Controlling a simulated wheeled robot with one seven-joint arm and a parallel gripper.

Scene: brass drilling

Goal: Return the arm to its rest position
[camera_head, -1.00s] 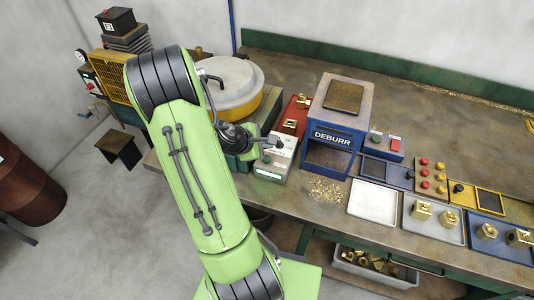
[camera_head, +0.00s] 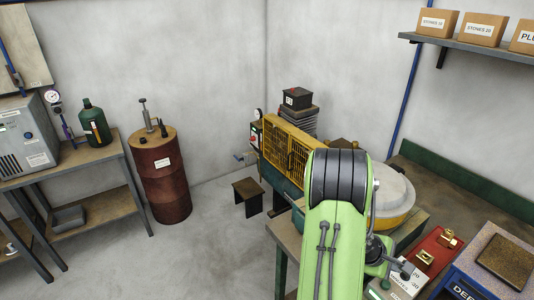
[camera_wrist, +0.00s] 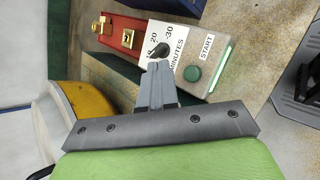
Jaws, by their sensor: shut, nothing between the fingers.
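My green arm (camera_head: 335,240) reaches up and over at the lower right of the head view, bent at its dark ribbed joint. My gripper (camera_wrist: 159,66) is shut and empty in the wrist view. Its fingertips appear over the white timer panel (camera_wrist: 205,38), close to the black dial (camera_wrist: 160,50); whether they touch it I cannot tell. The panel has a green START button (camera_wrist: 192,73). In the head view the timer box (camera_head: 405,284) is partly hidden by the gripper and arm.
A yellow-rimmed round machine (camera_head: 396,200) stands close behind my arm. A red fixture (camera_head: 432,256) with brass parts and the blue deburr box (camera_head: 490,275) are to the right. A rusty drum (camera_head: 163,180) and a side bench (camera_head: 95,170) stand left, with open floor (camera_head: 215,250) between.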

